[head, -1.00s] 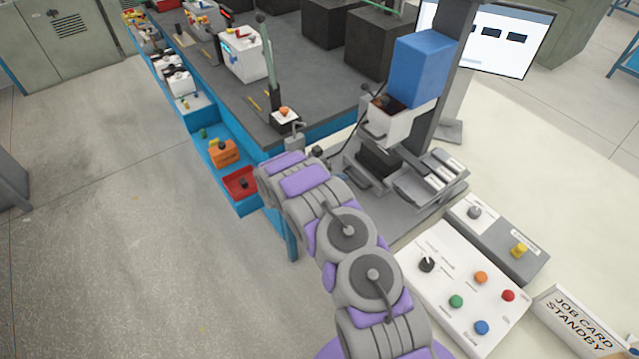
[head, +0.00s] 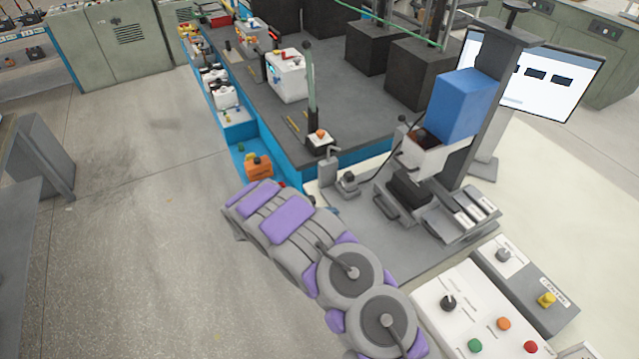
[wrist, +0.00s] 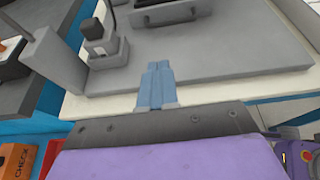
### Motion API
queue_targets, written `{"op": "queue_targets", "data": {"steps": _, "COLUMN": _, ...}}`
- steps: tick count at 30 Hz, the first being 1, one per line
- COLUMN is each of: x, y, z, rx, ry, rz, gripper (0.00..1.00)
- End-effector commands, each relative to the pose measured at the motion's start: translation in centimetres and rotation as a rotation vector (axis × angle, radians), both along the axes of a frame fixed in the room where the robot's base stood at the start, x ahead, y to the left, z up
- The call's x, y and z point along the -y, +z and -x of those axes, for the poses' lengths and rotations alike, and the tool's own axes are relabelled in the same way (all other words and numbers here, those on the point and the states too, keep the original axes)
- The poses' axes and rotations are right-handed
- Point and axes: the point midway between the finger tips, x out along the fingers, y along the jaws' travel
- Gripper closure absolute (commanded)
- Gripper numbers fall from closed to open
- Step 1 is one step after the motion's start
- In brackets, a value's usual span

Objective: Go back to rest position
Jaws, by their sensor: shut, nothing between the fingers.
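My gripper (wrist: 155,86) shows in the wrist view as two blue-grey fingers pressed together, with nothing between them. The fingertips show over the front edge of a grey work plate (wrist: 215,65). A small grey block with a dark knob (wrist: 98,40) stands on the plate, left of the fingers and apart from them in the picture. In the head view my arm's purple and grey links reach up and to the left from the lower right. The fingers cannot be made out there.
A blue block sits on a grey stand (head: 466,105) at the right. A white control panel (head: 462,318) with coloured buttons is at the lower right. The long bench (head: 330,118) holds a white box (head: 287,76). Open floor (head: 130,230) lies at the left.

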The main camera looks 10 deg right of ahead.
Motion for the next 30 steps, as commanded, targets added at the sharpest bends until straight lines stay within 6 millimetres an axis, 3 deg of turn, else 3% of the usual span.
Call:
{"op": "queue_targets", "data": {"steps": 8, "x": 0.1, "y": 0.6, "z": 0.1, "rx": 0.009, "ry": -0.014, "rz": -0.001, "gripper": 1.00}}
{"op": "queue_targets", "data": {"steps": 11, "x": 1.3, "y": 2.4, "z": 0.6, "rx": 0.038, "ry": -0.064, "rz": -0.013, "gripper": 1.00}}
{"op": "queue_targets", "data": {"steps": 14, "x": 3.2, "y": 5.5, "z": 1.6, "rx": 0.089, "ry": -0.147, "rz": -0.038, "gripper": 1.00}}
{"op": "queue_targets", "data": {"steps": 21, "x": 7.8, "y": 12.5, "z": 6.3, "rx": 0.220, "ry": -0.392, "rz": -0.118, "gripper": 1.00}}
{"op": "queue_targets", "data": {"steps": 30, "x": 10.6, "y": 19.1, "z": 13.9, "rx": 0.375, "ry": -0.691, "rz": -0.245, "gripper": 1.00}}
